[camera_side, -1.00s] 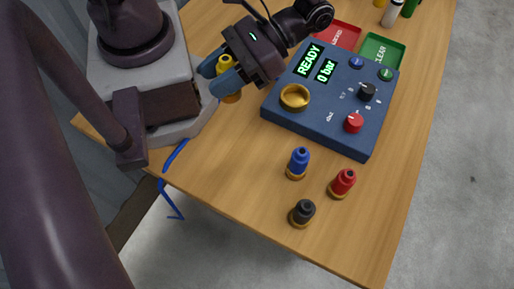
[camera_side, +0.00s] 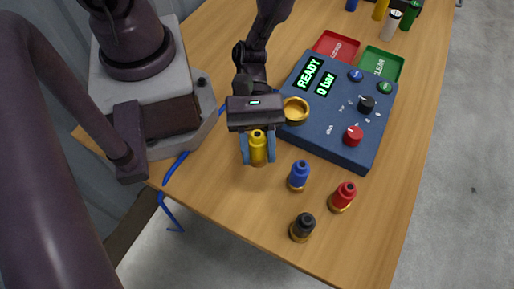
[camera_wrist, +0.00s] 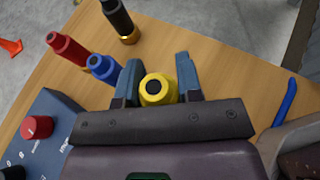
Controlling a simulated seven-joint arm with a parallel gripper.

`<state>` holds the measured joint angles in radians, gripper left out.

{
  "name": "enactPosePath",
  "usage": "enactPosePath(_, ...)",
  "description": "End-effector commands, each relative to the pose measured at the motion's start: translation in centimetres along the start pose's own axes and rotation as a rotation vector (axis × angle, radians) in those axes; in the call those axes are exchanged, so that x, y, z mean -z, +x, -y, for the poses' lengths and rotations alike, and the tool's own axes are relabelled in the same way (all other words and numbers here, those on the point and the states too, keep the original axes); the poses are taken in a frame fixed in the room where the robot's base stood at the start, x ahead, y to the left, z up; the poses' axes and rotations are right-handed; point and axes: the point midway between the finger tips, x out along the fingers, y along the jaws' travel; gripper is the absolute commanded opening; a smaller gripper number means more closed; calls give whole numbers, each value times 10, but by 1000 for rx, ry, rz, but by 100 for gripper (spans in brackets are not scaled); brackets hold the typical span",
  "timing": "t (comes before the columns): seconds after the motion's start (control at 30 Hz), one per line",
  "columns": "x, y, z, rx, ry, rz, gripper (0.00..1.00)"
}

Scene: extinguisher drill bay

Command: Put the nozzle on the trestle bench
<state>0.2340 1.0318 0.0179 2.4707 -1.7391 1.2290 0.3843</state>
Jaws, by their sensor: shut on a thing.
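A yellow nozzle (camera_side: 258,148) with a dark open top is held upright between the blue fingers of my gripper (camera_side: 258,158). It also shows in the wrist view (camera_wrist: 158,92), with a finger on each side. My gripper is shut on it. The nozzle is over the wooden trestle bench (camera_side: 225,185), left of the blue nozzle. I cannot tell whether its base touches the bench top.
A blue nozzle (camera_side: 299,174), a red nozzle (camera_side: 343,195) and a black nozzle (camera_side: 303,226) stand upright on the bench to the right. A blue control box (camera_side: 320,142) reads READY and 0 bar. Red (camera_side: 319,46) and green (camera_side: 398,62) trays lie behind it.

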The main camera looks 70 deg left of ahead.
Motion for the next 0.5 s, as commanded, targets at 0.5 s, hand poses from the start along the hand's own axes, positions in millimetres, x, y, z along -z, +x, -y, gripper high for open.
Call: enactPosePath(0.5, 27, 11, 0, 2, 2, 1, 1)
